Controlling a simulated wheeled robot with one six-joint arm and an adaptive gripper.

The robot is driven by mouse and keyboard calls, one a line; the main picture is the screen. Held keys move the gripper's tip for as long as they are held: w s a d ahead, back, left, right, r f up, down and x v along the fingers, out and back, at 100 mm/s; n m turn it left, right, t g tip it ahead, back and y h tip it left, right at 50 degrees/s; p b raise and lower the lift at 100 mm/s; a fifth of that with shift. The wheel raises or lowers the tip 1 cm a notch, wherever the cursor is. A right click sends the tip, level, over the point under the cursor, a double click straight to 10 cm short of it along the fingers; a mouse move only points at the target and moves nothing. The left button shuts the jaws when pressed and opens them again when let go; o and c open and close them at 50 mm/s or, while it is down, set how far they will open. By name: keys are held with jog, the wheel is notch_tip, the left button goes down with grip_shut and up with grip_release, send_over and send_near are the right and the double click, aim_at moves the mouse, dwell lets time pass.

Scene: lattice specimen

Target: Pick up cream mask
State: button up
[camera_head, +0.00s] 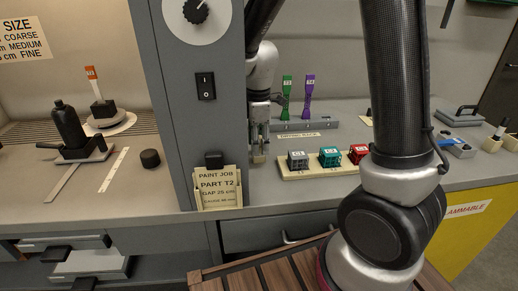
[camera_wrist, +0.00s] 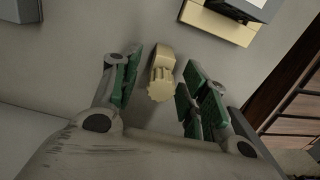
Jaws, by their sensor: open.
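The cream mask (camera_wrist: 161,82) is a small pale yellow piece with a ridged, rounded near end. It lies on the grey bench top, between the two fingers of my gripper (camera_wrist: 163,62) in the wrist view. The fingers, with green pads, are spread on either side of it, and gaps show on both sides. In the head view my gripper (camera_head: 259,138) points down at the bench just right of the grey control column. A bit of cream shows under the fingertips there, mostly hidden by them.
A cream board (camera_head: 300,172) with grey, teal and red lattice cubes stands right of my gripper. Behind is a drying rack (camera_head: 303,125) holding green and purple tools. The grey control column (camera_head: 205,90) and a sign holder (camera_head: 217,190) stand close on the left.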

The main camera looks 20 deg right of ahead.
notch_tip(320, 180, down, 2)
jog(key=shift+f, duration=0.15)
jog(key=shift+c, duration=0.2)
jog(key=c, duration=0.7)
jog(key=shift+c, duration=0.2)
